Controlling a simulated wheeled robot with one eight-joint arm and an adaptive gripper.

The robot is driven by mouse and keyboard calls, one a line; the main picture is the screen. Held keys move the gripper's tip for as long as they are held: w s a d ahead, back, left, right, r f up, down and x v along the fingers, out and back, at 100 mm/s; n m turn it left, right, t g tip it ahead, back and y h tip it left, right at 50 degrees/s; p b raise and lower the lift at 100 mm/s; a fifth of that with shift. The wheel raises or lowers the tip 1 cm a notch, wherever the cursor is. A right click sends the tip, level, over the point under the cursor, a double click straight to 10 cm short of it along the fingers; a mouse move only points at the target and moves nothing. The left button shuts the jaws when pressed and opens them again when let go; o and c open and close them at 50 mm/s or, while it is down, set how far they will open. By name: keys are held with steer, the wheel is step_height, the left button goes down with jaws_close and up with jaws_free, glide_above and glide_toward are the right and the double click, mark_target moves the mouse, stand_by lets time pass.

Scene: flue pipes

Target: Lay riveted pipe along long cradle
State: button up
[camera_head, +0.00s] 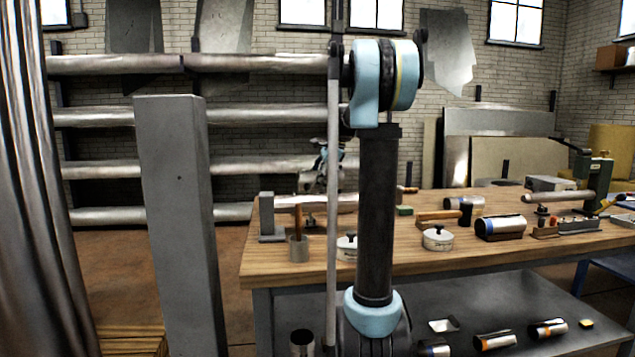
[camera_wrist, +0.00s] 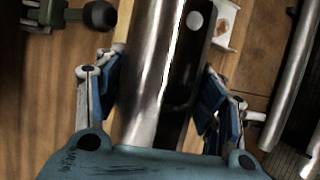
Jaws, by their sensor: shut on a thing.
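In the wrist view my gripper (camera_wrist: 162,85) has its blue-padded fingers on either side of a shiny metal pipe (camera_wrist: 150,75), which runs up the picture between them. I cannot make out rivets on it. A dark strip with a white round spot (camera_wrist: 195,20) lies along the pipe's right side; I cannot tell whether it is part of a cradle. In the head view a metal pipe (camera_head: 340,203) lies level over the left part of the bench, partly hidden behind my arm. A grey upright piece (camera_head: 267,215) stands by its left end, possibly the cradle's end.
A grey post (camera_head: 178,220) stands left. Long pipes (camera_head: 260,62) hang behind.

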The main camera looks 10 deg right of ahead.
mark_target(332, 177)
steer(key=shift+f, duration=3.35)
steer(key=shift+s+f, duration=0.15)
steer(key=shift+f, duration=0.15)
steer(key=shift+c, duration=0.7)
steer(key=shift+d+f, duration=0.1)
steer(key=shift+f, duration=0.1)
steer(key=c, duration=0.4)
steer(key=o, duration=1.9)
steer(key=shift+f, duration=0.15)
steer(key=shift+o, duration=0.5)
steer(key=shift+r, duration=0.3)
steer(key=v, duration=1.1)
steer(key=shift+d+r, duration=0.2)
steer(key=shift+r, duration=0.05)
